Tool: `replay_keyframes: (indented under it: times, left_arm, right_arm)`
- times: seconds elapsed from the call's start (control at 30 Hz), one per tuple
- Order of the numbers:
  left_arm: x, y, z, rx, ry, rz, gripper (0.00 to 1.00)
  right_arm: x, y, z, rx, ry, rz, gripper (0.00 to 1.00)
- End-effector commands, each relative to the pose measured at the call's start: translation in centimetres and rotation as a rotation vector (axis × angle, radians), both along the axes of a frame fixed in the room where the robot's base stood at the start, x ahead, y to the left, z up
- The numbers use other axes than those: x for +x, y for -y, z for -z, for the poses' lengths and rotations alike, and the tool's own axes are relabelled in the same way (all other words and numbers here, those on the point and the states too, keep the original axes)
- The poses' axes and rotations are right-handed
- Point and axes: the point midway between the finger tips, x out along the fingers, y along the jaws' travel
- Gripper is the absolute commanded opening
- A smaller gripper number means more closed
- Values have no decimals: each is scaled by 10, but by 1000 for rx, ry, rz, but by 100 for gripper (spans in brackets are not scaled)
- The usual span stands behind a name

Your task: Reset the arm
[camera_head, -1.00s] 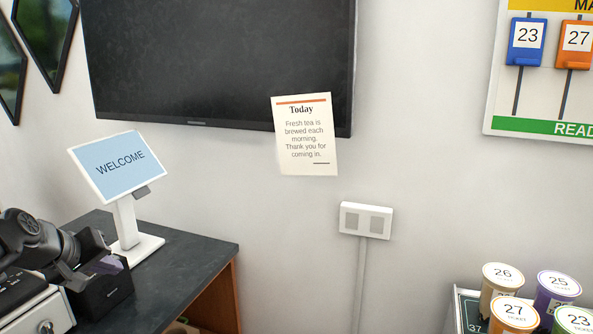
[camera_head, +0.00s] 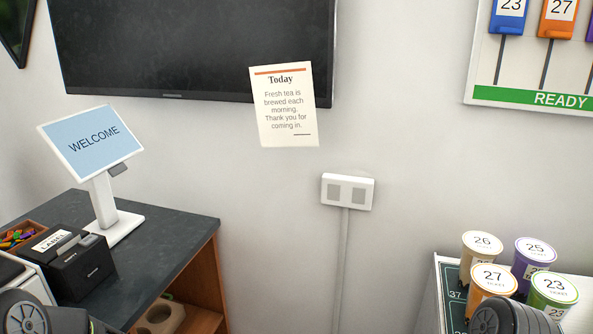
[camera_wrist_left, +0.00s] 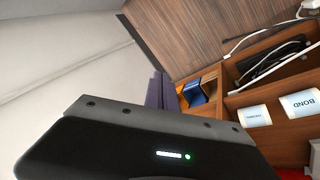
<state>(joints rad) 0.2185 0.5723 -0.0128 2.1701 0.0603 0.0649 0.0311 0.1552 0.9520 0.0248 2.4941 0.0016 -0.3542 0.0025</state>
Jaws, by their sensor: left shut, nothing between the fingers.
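My left gripper (camera_wrist_left: 161,92) shows in the left wrist view as narrow purple fingers beyond its dark housing. It is shut with nothing between the fingers. It points toward an open wooden compartment unit (camera_wrist_left: 218,78). A small blue object (camera_wrist_left: 196,95) appears close beside the fingertips; I cannot tell if they touch. In the head view only dark links of my arms show, at the lower left and lower right. Neither gripper's fingers show there.
A dark counter (camera_head: 176,240) at left holds a welcome display (camera_head: 95,140), a black label printer (camera_head: 78,268) and a tray of colourful pieces (camera_head: 20,235). Numbered cups (camera_head: 533,257) stand at lower right. White rolls (camera_wrist_left: 300,103) lie in the compartments.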

Motion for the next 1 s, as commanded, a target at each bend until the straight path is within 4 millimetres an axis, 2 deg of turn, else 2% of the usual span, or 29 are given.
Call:
replay_keyframes:
  times: [0.03, 0.1, 0.2, 0.3, 0.4, 0.53, 1.0]
  left_arm:
    - [-32, 25, 28, -10, -45, 45, 0]
    - [-72, 53, 56, -17, -87, 99, 0]
    - [-129, 85, 82, -32, -140, 167, 0]
    - [-173, 106, 96, -45, -175, 217, 0]
    - [-201, 118, 102, -55, -195, 249, 0]
    - [-213, 123, 103, -59, -202, 262, 0]
    - [-212, 122, 103, -58, -201, 261, 0]
  right_arm:
    - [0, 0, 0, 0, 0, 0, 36]
    - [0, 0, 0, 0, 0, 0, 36]
    - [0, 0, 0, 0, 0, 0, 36]
    - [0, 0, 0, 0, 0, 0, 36]
    - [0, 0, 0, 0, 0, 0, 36]
    - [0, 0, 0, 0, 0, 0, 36]
    - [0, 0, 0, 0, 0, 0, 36]
